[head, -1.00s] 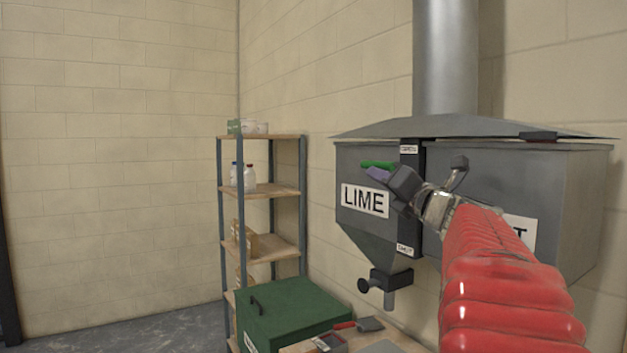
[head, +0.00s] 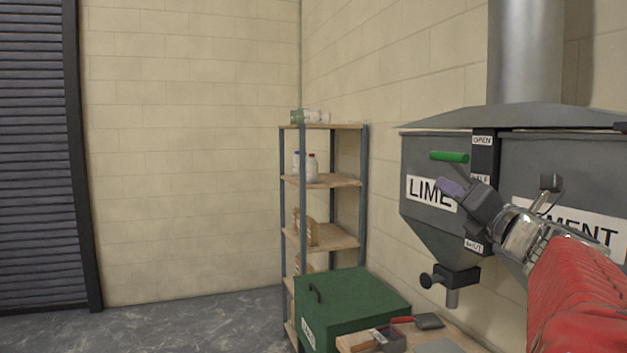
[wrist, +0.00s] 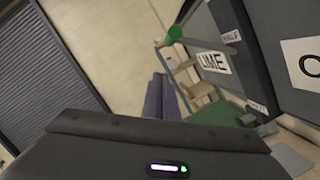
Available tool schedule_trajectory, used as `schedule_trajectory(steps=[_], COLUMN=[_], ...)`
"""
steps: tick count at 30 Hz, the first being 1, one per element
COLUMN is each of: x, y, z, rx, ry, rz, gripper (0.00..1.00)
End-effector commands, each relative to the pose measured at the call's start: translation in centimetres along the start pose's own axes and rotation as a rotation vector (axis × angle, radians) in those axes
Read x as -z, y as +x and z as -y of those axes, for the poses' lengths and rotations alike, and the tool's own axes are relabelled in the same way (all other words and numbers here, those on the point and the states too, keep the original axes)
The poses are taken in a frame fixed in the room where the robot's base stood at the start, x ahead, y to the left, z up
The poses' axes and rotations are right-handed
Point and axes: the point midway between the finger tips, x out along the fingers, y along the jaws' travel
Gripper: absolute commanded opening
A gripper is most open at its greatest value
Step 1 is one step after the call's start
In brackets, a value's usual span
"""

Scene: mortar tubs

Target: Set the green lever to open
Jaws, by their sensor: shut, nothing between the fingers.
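The green lever (head: 449,156) sticks out in front of the grey lime hopper (head: 425,217), above the LIME label. A dark strip beside it carries the marks OPEN (head: 482,140), HALF and SHUT (head: 474,245). In the head view the lever's grip sits a little below the OPEN mark and above HALF; its exact setting I cannot tell. My gripper (head: 450,188) is shut and empty, its purple fingers below the lever with a gap between. In the wrist view the lever (wrist: 175,33) shows above and beyond the fingers (wrist: 160,98).
The cement hopper (head: 575,175) stands to the right, behind my arm. Below are a green box (head: 350,310) and a bench with tools. A shelf rack (head: 325,180) stands in the corner. The floor to the left is clear.

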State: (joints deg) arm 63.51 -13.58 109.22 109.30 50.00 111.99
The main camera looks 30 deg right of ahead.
Motion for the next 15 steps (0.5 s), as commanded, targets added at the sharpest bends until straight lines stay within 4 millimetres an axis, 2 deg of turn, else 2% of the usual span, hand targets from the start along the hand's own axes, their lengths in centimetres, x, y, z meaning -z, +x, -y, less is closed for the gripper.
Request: schedule_trajectory(steps=[7,15], x=[0.0,0.0], y=[-3.8,-5.8], z=[-0.1,-0.2], rx=[0.002,-0.001], ry=[-0.002,-0.001], rz=[0.001,-0.001], gripper=[0.0,0.0])
